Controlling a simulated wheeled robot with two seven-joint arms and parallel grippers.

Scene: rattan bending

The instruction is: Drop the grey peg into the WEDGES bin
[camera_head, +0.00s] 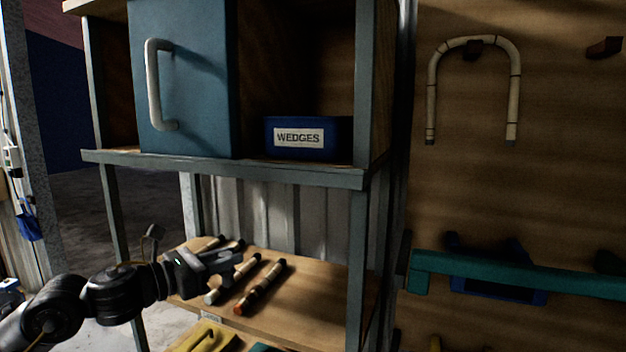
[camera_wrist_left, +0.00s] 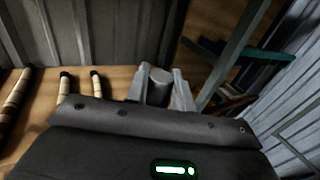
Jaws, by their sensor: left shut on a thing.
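The blue WEDGES bin (camera_head: 340,138), with a white label, sits on the upper shelf in the right part of the opening. My left gripper (camera_head: 222,260) is lower and to the left of it, over the lower wooden shelf. In the left wrist view my left gripper (camera_wrist_left: 158,90) is shut on the grey peg (camera_wrist_left: 159,82), a short dark cylinder between the two fingers. The peg's lower part is hidden by the gripper body in that view. In the head view the peg is too dark to make out. My right gripper is out of view.
A blue door panel (camera_head: 200,75) with a white handle covers the shelf's left part, beside the bin. The upper shelf edge (camera_head: 270,172) lies between gripper and bin height. Rattan sticks (camera_head: 262,288) lie on the lower shelf (camera_head: 325,300). A bent rattan hoop (camera_head: 432,90) hangs at right.

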